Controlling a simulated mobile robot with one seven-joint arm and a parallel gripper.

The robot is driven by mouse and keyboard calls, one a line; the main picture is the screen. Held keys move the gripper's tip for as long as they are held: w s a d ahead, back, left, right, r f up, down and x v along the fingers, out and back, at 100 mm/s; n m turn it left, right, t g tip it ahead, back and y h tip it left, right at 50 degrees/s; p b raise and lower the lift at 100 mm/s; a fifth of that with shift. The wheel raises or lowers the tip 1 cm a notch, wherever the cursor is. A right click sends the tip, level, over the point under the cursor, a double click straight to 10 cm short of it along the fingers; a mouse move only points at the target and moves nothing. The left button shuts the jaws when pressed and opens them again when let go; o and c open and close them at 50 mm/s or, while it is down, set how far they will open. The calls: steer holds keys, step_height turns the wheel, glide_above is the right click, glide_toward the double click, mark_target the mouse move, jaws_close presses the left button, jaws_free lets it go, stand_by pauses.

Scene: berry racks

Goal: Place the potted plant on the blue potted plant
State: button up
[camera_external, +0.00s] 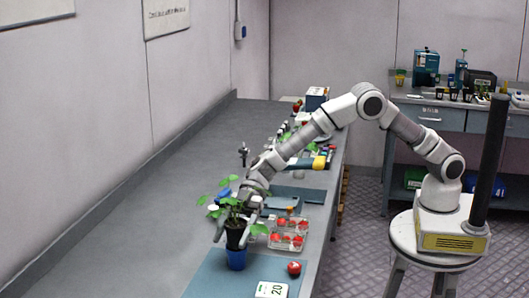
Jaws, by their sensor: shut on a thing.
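A potted plant with green leaves in a black pot (236,239) is over the near end of the bench, in the camera_external view. My gripper (232,234) reaches down to it, with a pale finger on each side, and is shut on the plant's pot. The leaves hide part of the fingers. A blue pot (236,259) stands directly below the black pot. The black pot's lower end meets the blue pot's rim in the picture. I cannot tell whether it rests in it or is just above it.
The blue mat (208,276) bears a white card marked 20 (271,290) and a red berry (294,268). Clear punnets of red berries (287,240) sit right of the plant. A yellow-and-black tool (312,163) and several small items lie farther back. The bench's left side is clear.

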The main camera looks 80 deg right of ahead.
steer(key=shift+f, duration=0.15)
steer(key=o, duration=1.4)
steer(key=shift+o, duration=0.2)
